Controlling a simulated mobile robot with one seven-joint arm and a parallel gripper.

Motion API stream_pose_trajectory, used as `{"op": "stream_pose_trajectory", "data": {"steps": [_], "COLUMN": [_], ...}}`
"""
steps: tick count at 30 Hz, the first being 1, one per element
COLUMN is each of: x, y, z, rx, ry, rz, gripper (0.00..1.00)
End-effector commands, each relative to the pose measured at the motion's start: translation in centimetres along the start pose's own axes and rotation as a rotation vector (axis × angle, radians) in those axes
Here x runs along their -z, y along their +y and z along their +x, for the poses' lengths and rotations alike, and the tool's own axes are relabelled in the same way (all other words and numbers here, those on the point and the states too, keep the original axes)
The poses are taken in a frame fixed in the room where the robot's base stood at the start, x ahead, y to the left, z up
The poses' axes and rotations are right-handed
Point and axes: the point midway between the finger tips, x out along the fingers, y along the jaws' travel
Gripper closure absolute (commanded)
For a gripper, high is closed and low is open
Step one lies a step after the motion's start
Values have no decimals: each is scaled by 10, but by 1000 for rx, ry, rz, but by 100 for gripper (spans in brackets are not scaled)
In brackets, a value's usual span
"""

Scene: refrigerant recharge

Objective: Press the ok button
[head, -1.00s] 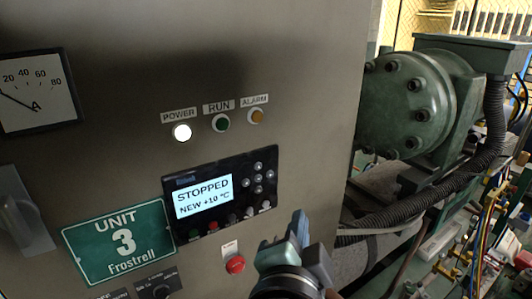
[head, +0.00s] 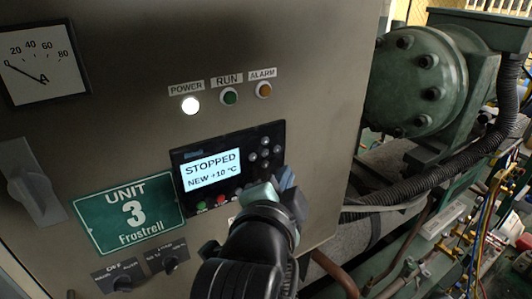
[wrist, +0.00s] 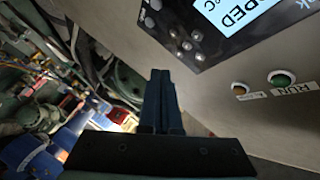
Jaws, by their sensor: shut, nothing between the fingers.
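The control panel (head: 180,160) is a black unit with a lit screen (head: 211,170) reading "STOPPED, NEW +10 °C". A cluster of round grey buttons (head: 264,153) sits right of the screen; it also shows in the wrist view (wrist: 186,46). The button labels are too small to read, so I cannot tell which one is ok. My gripper (head: 270,187) is shut and empty, just below this cluster in the head view, covering the panel's lower right corner. In the wrist view the closed fingertips (wrist: 160,75) point toward the panel's side; contact with it cannot be seen.
Below the screen are coloured buttons, including a red one (head: 221,200). The POWER lamp (head: 190,105) is lit white; the RUN lamp (head: 229,97) and ALARM lamp (head: 264,90) are above the panel. A green compressor (head: 415,80) and hoses (head: 470,160) stand right of the cabinet.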

Motion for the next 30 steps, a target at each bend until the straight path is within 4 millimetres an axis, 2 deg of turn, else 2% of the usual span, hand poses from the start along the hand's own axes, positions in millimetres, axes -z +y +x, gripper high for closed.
{"op": "stream_pose_trajectory", "data": {"steps": [4,10,30], "x": [-10,-16,-17], "y": [-10,-17,-18], "z": [13,22,24], "rx": [0,1,0], "ry": [-1,0,0], "rz": [0,-1,-1], "gripper": [100,100,100]}}
